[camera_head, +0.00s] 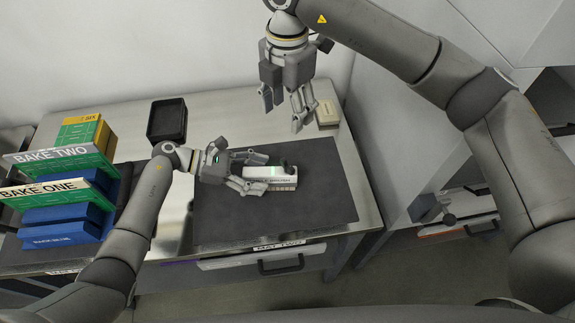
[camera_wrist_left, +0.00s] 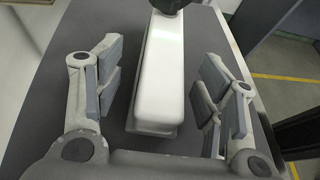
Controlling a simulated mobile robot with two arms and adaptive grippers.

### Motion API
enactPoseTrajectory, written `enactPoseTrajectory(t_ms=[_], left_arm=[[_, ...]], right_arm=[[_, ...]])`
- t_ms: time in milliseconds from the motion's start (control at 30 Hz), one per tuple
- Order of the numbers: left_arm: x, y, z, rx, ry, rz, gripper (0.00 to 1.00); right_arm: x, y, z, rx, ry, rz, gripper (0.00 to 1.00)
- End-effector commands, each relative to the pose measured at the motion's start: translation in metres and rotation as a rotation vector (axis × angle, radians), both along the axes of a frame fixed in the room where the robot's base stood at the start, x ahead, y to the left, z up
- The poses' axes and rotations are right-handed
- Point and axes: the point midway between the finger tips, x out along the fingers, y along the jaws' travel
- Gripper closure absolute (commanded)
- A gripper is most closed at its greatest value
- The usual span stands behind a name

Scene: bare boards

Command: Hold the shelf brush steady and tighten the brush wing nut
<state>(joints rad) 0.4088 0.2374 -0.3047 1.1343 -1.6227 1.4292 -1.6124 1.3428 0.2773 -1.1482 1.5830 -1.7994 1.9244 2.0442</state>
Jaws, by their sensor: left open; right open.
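The shelf brush (camera_head: 271,173), a white block with a pale lower edge, lies on the dark mat. A small dark knob-like part (camera_head: 283,164) on its top looks like the wing nut; its shape is too small to tell. My left gripper (camera_head: 261,172) is open at the brush's left end. In the left wrist view the brush (camera_wrist_left: 161,75) lies between the spread fingers (camera_wrist_left: 160,88), with gaps on both sides, and the dark part (camera_wrist_left: 172,5) is cut off at the top edge. My right gripper (camera_head: 284,109) is open and empty, above and behind the brush.
The dark mat (camera_head: 225,215) covers much of the steel table and is mostly clear. Blue and green boxes with signs (camera_head: 55,190) stand at the left. A black tray (camera_head: 167,120) is at the back. A labelled drawer (camera_head: 225,263) is in front.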

Motion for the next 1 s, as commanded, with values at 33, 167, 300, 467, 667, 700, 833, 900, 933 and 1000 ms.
enactPoseTrajectory(t_ms=[33, 167, 300, 467, 667, 700, 833, 900, 933, 1000], left_arm=[[0.000, 0.001, 0.000, 0.000, 0.000, 0.000, 0.36], [0.001, 0.010, 0.003, 0.002, -0.001, 0.002, 0.36], [0.002, 0.032, 0.012, 0.005, -0.002, 0.002, 0.36], [0.004, 0.065, 0.025, 0.005, 0.000, 0.002, 0.36], [0.005, 0.097, 0.039, 0.003, -0.001, 0.001, 0.36], [0.006, 0.101, 0.041, 0.002, 0.000, 0.001, 0.36], [0.006, 0.109, 0.045, 0.001, 0.000, 0.001, 0.36], [0.006, 0.111, 0.046, 0.001, 0.000, 0.000, 0.36], [0.006, 0.111, 0.046, 0.001, 0.000, 0.000, 0.36], [0.006, 0.111, 0.046, 0.000, 0.000, 0.000, 0.36]], right_arm=[[0.000, 0.000, 0.000, 0.000, 0.000, 0.000, 0.42], [0.000, 0.000, 0.000, 0.000, 0.000, 0.000, 0.42], [0.000, 0.000, 0.000, 0.000, 0.000, 0.000, 0.42], [0.000, 0.000, 0.000, 0.000, 0.000, 0.000, 0.42], [0.000, 0.000, 0.000, 0.000, 0.000, 0.000, 0.42], [0.000, 0.000, 0.000, 0.000, 0.000, 0.000, 0.42], [0.000, 0.000, 0.000, 0.000, 0.000, 0.000, 0.42], [0.000, 0.000, 0.000, 0.000, 0.000, 0.000, 0.42], [0.000, 0.000, 0.000, 0.000, 0.000, 0.000, 0.42], [0.000, 0.000, 0.000, 0.000, 0.000, 0.000, 0.42]])
